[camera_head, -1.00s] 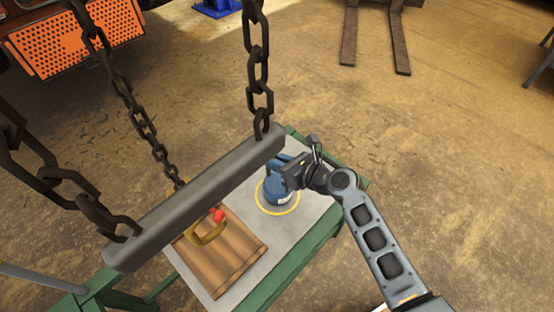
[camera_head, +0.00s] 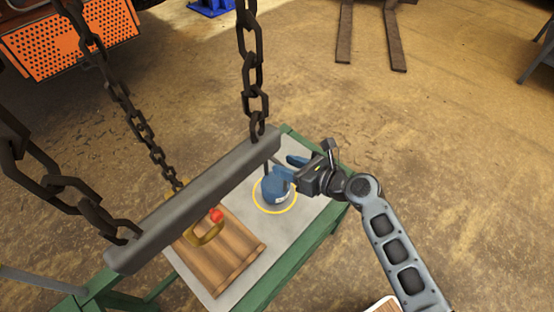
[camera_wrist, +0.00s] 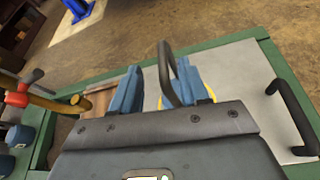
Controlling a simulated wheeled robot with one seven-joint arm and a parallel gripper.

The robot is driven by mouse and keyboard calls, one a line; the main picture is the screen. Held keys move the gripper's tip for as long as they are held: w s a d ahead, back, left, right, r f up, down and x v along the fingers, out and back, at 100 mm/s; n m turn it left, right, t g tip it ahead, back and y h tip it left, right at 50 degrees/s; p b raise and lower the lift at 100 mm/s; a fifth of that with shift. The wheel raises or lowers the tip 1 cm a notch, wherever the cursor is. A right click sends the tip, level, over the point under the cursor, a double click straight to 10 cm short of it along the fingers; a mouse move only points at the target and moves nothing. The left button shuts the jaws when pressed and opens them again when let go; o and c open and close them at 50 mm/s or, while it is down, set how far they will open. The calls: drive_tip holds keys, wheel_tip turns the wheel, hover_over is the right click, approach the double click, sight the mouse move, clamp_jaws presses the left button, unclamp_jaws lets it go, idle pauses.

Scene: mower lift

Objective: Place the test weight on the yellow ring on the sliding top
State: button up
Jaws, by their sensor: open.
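The test weight (camera_head: 275,191) is a blue cylinder with a pale label. It stands upright inside the yellow ring (camera_head: 291,207) on the grey sliding top (camera_head: 308,213). My gripper (camera_head: 292,167) is open, its two blue fingers spread, at the right and upper side of the weight. In the wrist view the fingers (camera_wrist: 155,92) stand apart with a dark arched handle (camera_wrist: 167,70) between them, which seems to be the weight's. The weight's body is hidden there, and a bit of yellow ring (camera_wrist: 211,93) shows. I cannot tell whether a finger touches the weight.
A wooden block (camera_head: 225,258) with a yellow piece and red knob (camera_head: 216,215) sits left of the ring. A grey bar (camera_head: 200,199) on dark chains (camera_head: 252,75) crosses above the table. The table has a green frame (camera_head: 290,275). A dark handle (camera_wrist: 293,117) shows at right in the wrist view.

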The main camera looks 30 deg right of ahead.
drive_tip(key=v, duration=0.6)
drive_tip(key=shift+s+r, duration=0.2)
drive_tip(key=shift+s, duration=0.1)
drive_tip(key=shift+s+d, duration=0.1)
drive_tip(key=s+n+h, duration=0.5)
drive_tip(key=s+n, duration=0.8)
drive_tip(key=s, duration=0.4)
drive_tip(key=s+a+r+n+t, duration=0.1)
drive_tip(key=s+a+r+n, duration=0.1)
drive_tip(key=s+r+n, duration=0.4)
drive_tip(key=s+a+r+n+t, duration=0.1)
drive_tip(key=s+a+r+n, duration=0.1)
drive_tip(key=s+r+n, duration=0.5)
wheel_tip(320, 180, up, 5)
drive_tip(key=n, duration=0.7)
drive_tip(key=shift+n, duration=0.4)
